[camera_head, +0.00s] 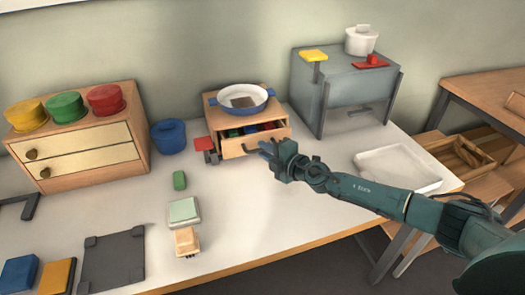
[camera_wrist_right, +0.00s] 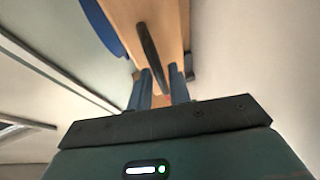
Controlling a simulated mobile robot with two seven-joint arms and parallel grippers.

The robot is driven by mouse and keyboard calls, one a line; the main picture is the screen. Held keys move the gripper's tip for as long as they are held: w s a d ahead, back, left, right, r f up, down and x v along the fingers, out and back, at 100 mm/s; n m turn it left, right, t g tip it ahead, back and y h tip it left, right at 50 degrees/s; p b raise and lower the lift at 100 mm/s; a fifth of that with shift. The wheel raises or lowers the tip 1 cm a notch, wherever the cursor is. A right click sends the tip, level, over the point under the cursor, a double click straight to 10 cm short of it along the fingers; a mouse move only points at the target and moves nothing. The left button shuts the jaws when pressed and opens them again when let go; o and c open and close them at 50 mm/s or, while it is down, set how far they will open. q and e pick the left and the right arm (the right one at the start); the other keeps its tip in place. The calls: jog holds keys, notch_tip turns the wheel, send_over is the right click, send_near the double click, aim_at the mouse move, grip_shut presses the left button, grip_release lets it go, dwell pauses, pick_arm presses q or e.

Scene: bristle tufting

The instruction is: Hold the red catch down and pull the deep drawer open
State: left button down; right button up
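The small wooden cabinet (camera_head: 214,112) stands near the back of the table. Its drawer (camera_head: 238,147) stands partly open toward me, with several coloured blocks inside. The red catch (camera_head: 203,143) sits at the cabinet's left side above a grey piece; nothing touches it. My right gripper (camera_head: 264,149) is at the drawer front. In the right wrist view its two fingers (camera_wrist_right: 160,90) are apart, with the dark handle (camera_wrist_right: 150,55) running between them; I see gaps beside the handle, and contact is unclear. My left gripper is not in view.
A blue pan (camera_head: 240,97) sits on the cabinet. A blue pot (camera_head: 168,137) stands to its left, a grey box (camera_head: 345,85) to its right. A white tray (camera_head: 397,167) lies near my right arm.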

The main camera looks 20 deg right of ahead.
jog(key=shift+x, duration=0.75)
jog(key=shift+c, duration=0.3)
grip_shut()
